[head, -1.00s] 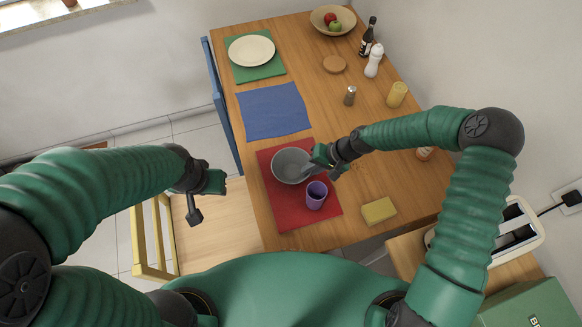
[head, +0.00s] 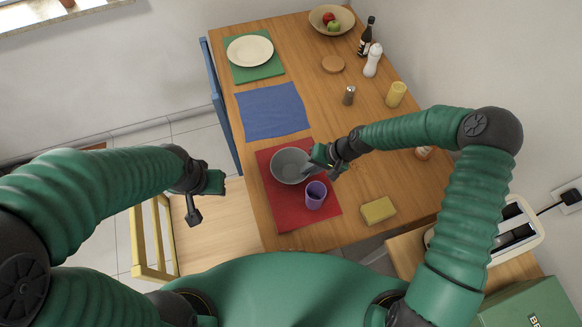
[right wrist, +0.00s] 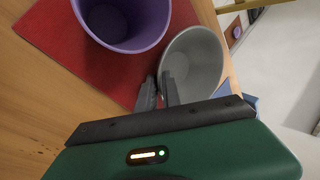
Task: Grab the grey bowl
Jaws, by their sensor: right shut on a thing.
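The grey bowl (head: 287,166) sits on the red mat (head: 297,211) near the front of the table. My right gripper (head: 312,168) is at the bowl's right rim, shut on it. In the right wrist view the fingers (right wrist: 158,92) meet at the near wall of the grey bowl (right wrist: 192,62), and its inside looks empty.
A purple cup (head: 315,194) stands on the red mat close to the bowl and my right gripper. A yellow sponge (head: 378,209) lies to the right. A blue cloth (head: 272,110) lies beyond the bowl. Shakers and bottles stand along the right side.

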